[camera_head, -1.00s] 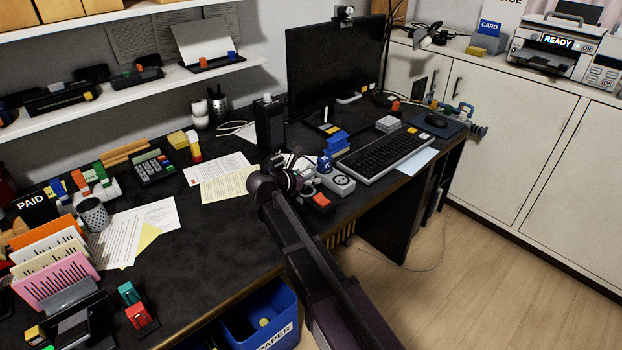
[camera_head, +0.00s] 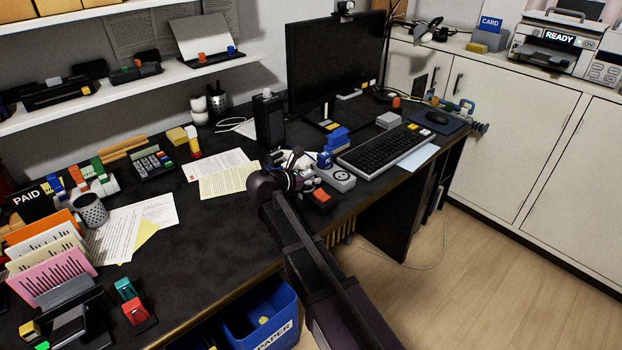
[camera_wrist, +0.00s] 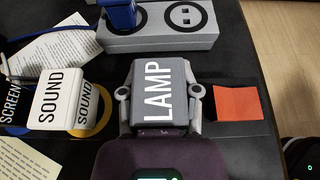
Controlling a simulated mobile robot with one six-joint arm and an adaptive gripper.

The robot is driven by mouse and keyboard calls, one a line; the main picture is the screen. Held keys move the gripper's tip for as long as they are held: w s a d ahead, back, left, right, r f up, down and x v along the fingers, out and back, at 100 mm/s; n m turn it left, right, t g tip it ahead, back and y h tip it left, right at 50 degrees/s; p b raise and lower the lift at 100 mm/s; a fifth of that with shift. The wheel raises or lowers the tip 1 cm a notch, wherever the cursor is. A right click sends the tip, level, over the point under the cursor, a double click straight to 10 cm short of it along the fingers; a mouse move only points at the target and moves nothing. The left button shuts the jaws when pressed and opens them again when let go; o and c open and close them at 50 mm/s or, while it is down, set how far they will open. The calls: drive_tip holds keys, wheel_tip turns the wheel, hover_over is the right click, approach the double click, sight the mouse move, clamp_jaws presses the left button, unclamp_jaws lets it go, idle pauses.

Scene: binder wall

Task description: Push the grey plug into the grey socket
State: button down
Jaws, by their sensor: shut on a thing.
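The grey plug (camera_wrist: 165,95), a block marked LAMP, sits between the fingers of my gripper (camera_wrist: 159,92) in the wrist view. My gripper is shut on it, with one finger on each side. A grey socket strip (camera_wrist: 165,40) lies just beyond it, also visible in the head view (camera_head: 337,179). A blue plug (camera_wrist: 119,14) stands at the strip's left round outlet. The right outlet (camera_wrist: 187,16), ringed in black, is empty. The plug's underside is hidden, and I cannot tell what is beneath it. In the head view my arm hides the plug.
A white plug marked SOUND (camera_wrist: 58,98) stands close to the left of my gripper, beside one marked SCREEN (camera_wrist: 13,105). An orange patch (camera_wrist: 238,103) lies to the right. The keyboard (camera_head: 383,152) and monitor (camera_head: 335,62) stand beyond the strip. Papers (camera_head: 230,183) lie left.

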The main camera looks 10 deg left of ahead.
sight(313, 172)
drive_tip(key=shift+f+b, duration=0.3)
drive_tip(key=shift+f, duration=0.05)
drive_tip(key=shift+c, duration=1.2)
unclamp_jaws()
drive_tip(key=shift+r, duration=0.2)
wheel_tip(313, 172, up, 8)
drive_tip(key=p, duration=0.8)
drive_tip(key=shift+r+p, duration=0.1)
drive_tip(key=shift+p, duration=0.2)
drive_tip(key=shift+s+d+f+b, duration=0.3)
drive_tip(key=shift+s+d, duration=0.1)
drive_tip(key=shift+s, duration=0.05)
drive_tip(key=s+d+f+b, duration=0.3)
drive_tip(key=s+d, duration=0.4)
drive_tip(key=s, duration=0.1)
drive_tip(key=shift+d, duration=0.25)
